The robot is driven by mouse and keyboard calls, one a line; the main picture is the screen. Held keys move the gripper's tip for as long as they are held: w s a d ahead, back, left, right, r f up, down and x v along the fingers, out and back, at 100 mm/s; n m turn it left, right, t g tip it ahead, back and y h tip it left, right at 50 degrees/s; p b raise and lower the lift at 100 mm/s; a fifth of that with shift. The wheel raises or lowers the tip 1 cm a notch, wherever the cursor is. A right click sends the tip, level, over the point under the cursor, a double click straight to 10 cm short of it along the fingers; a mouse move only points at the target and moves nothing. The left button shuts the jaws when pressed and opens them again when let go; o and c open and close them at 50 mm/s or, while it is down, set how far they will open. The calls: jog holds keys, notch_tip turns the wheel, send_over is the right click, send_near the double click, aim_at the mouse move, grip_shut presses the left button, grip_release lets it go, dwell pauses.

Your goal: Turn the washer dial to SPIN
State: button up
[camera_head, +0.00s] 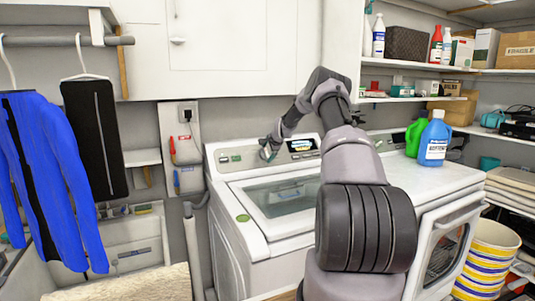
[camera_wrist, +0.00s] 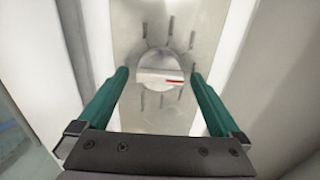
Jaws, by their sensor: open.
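The washer (camera_head: 250,225) is a white top-loader with a glass lid and a raised control panel at its back. In the wrist view the dial (camera_wrist: 152,61) is a round silver knob with a raised bar across it and a red mark towards its right end. Tick marks surround it; no lettering is readable, so I cannot tell which setting it points to. My gripper (camera_wrist: 158,77) is open, its green fingers on the left and right of the dial; contact cannot be told. In the head view my gripper (camera_head: 268,150) is at the panel's left part and hides the dial.
The panel's lit display (camera_head: 301,146) is right of my gripper. A blue bottle (camera_head: 435,138) and a green bottle (camera_head: 415,136) stand on the neighbouring machine (camera_head: 455,184). Cabinets (camera_head: 228,45) hang above the washer. Blue clothing (camera_head: 48,170) hangs at left.

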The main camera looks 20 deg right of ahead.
jog(key=c, duration=1.3)
jog(key=n, duration=1.1)
jog(key=shift+n, duration=0.4)
jog(key=n, duration=1.2)
